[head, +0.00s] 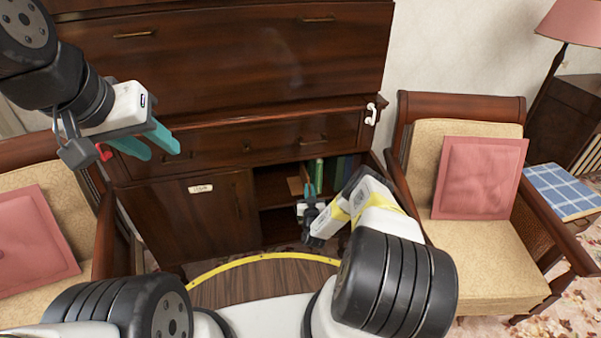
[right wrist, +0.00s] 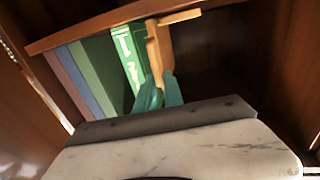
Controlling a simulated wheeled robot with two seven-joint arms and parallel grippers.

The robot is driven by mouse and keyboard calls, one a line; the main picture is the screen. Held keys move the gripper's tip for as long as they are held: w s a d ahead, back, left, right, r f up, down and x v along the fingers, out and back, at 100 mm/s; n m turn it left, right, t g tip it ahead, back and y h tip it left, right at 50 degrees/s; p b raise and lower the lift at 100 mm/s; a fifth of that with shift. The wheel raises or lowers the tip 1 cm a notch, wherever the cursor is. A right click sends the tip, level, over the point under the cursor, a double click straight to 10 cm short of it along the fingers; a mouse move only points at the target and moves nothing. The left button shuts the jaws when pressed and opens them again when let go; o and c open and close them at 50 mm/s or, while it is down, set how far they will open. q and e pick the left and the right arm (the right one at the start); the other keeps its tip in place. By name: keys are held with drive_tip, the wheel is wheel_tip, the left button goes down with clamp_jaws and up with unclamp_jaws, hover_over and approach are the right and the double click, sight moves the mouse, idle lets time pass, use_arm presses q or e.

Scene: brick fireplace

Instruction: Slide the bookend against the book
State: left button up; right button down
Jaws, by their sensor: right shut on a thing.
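The wooden bookend (right wrist: 160,50) stands in the open cabinet compartment, just right of a bright green book with white marks (right wrist: 127,55) in the right wrist view. I cannot tell whether the two touch. My right gripper (right wrist: 159,92) is shut on the bookend, its teal fingers at the bookend's upright part. In the head view the bookend (head: 295,186) shows as a small tan piece beside my right gripper (head: 309,190), and the green book (head: 319,172) is behind the fingers. My left gripper (head: 147,142) is open and empty in front of the drawers.
More books (right wrist: 85,75), dark green, blue and purple, stand left of the green book in the right wrist view. The cabinet (head: 170,225) has shelf edges and side walls close around my right gripper. Armchairs with pink cushions (head: 479,178) stand on both sides.

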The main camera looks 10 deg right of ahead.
idle(0.8)
drive_tip(key=d, duration=0.8)
drive_tip(key=shift+w+d, duration=0.15)
drive_tip(key=shift+d, duration=0.1)
drive_tip(key=c, duration=1.5)
unclamp_jaws()
drive_tip(key=shift+a, duration=0.1)
drive_tip(key=s, duration=0.5)
drive_tip(key=s+a, duration=0.1)
drive_tip(key=s, duration=0.1)
drive_tip(key=shift+s, duration=0.35)
